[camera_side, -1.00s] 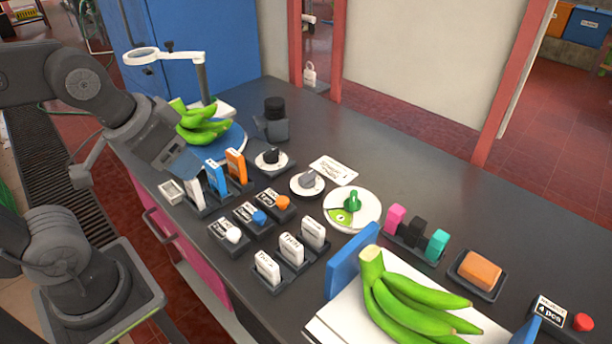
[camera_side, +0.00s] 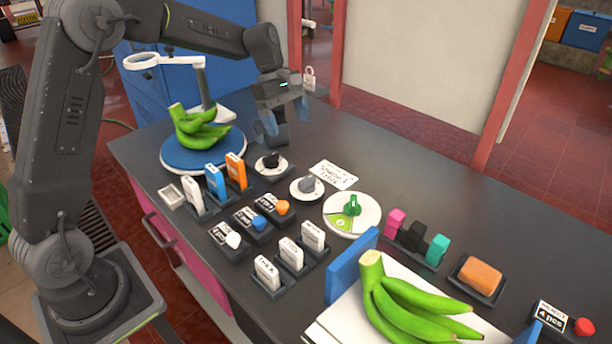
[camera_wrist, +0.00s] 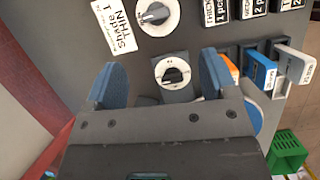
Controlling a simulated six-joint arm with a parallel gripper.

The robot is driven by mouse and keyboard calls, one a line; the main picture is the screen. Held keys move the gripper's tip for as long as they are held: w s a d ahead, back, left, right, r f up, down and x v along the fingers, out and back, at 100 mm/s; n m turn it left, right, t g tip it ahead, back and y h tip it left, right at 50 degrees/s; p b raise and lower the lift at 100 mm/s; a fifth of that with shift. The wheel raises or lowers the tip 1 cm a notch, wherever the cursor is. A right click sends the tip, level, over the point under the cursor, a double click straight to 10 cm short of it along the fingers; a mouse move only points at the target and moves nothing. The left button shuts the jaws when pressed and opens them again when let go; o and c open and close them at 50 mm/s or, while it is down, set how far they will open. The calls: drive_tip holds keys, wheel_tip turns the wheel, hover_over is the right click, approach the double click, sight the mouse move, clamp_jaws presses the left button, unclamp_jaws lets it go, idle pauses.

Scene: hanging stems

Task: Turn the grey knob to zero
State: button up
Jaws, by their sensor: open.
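The grey knob (camera_side: 307,185) sits on a round white dial on the dark bench, between a black knob (camera_side: 271,161) and a green knob (camera_side: 352,205). In the wrist view, the grey knob (camera_wrist: 155,14) is at the top, beyond the fingertips, with its dial partly cut off. My gripper (camera_side: 286,119) is open and empty, raised above the bench behind the knobs. In the wrist view, its blue fingers (camera_wrist: 161,78) are spread apart, with the black knob (camera_wrist: 173,75) showing between them. The grey dial's markings are too small to read.
A printed card (camera_side: 334,175) lies beside the grey dial. Green bananas (camera_side: 200,128) rest on a blue round plate (camera_side: 176,165) at left. Upright labelled blocks (camera_side: 215,179) stand in front of the dials. The bench behind the card is clear.

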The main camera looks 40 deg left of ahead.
sight(306, 178)
drive_tip(key=shift+n, duration=0.6)
drive_tip(key=x, duration=1)
drive_tip(key=w+x, duration=0.1)
drive_tip(key=x, duration=0.4)
drive_tip(key=shift+a+f, duration=0.25)
drive_tip(key=shift+a, duration=0.15)
drive_tip(key=c, duration=0.9)
